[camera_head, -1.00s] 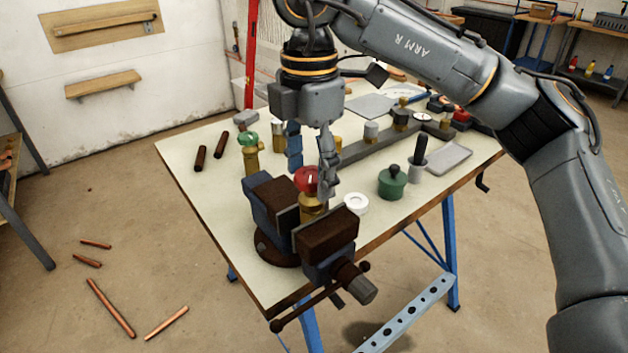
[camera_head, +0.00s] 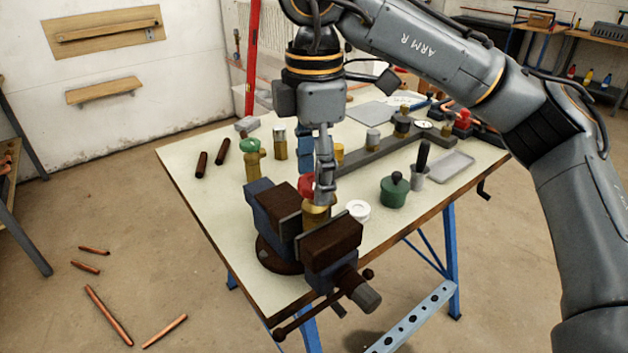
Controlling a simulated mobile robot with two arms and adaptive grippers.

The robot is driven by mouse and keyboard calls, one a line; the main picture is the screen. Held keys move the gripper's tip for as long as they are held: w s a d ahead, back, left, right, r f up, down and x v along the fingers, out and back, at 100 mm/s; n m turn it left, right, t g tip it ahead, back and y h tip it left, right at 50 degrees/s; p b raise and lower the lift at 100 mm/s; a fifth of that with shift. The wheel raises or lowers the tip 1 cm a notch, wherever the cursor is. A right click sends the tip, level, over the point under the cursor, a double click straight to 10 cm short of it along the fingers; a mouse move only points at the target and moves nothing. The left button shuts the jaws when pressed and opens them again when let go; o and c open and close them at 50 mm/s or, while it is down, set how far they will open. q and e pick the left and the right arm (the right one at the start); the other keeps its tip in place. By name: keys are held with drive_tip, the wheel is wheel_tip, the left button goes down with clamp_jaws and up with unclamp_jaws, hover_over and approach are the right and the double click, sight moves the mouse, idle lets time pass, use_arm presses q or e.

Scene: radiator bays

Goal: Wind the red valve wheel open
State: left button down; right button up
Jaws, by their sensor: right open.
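The red valve wheel (camera_head: 305,186) sits on top of a brass valve body (camera_head: 314,217), which is clamped between the jaws of the vise (camera_head: 330,242) at the table's front corner. My right gripper (camera_head: 315,185) points down at the wheel from above. It is open, with one finger in front of the wheel's right side and hiding part of it; the other finger shows behind, to the left. I cannot tell whether the fingers touch the wheel. My left gripper is not in view.
A green-topped brass valve (camera_head: 251,158) stands left of the vise. A white ring (camera_head: 358,210) and a green lidded pot (camera_head: 395,190) stand to the right. Dark rods (camera_head: 201,164) lie at the table's left. Copper pipes (camera_head: 108,314) lie on the floor.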

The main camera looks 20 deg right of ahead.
drive_tip(key=c, duration=1.2)
drive_tip(key=n, duration=0.5)
drive_tip(key=shift+n+p, duration=0.4)
drive_tip(key=n+p, duration=0.1)
drive_tip(key=n, duration=0.5)
drive_tip(key=n+p, duration=0.1)
drive_tip(key=n, duration=0.5)
drive_tip(key=n+p, duration=0.1)
drive_tip(key=n, duration=0.5)
drive_tip(key=shift+s+n, duration=0.1)
drive_tip(key=shift+n, duration=0.3)
drive_tip(key=o, duration=1)
drive_tip(key=shift+f+n, duration=0.15)
drive_tip(key=shift+n, duration=0.25)
drive_tip(key=shift+c, duration=0.2)
drive_tip(key=shift+o, duration=1.2)
drive_tip(key=shift+w, duration=0.2)
